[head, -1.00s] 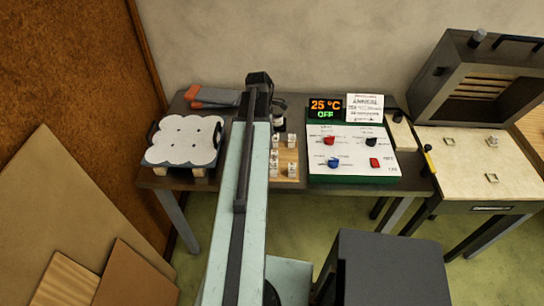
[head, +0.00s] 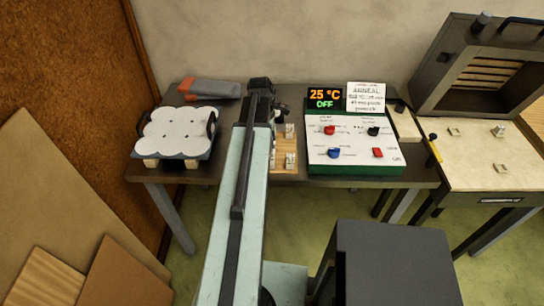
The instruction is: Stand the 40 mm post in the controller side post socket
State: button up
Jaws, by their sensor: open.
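Small pale posts stand on a wooden tray (head: 279,166) on the dark table, partly hidden by my arm; I cannot tell which is the 40 mm one. On the kiln's pale floor are small square sockets: one at the left (head: 455,132), nearest the controller, one at the front (head: 502,168), and a third at the back right with a small pale post (head: 498,130) on it. The left and front ones look empty. My gripper (head: 281,111) is at the arm's far end, over the back of the tray. It is open, its fingertips mostly hidden by the arm; no held post shows.
The controller (head: 354,154), reading 25 °C and OFF, stands between tray and kiln, with an upright card (head: 366,97) behind it. The kiln lid (head: 490,65) is raised. A white scalloped panel (head: 176,134) sits at left.

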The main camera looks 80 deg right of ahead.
jog(key=shift+r, duration=0.1)
jog(key=shift+c, duration=0.3)
grip_shut()
jog(key=shift+r, duration=0.1)
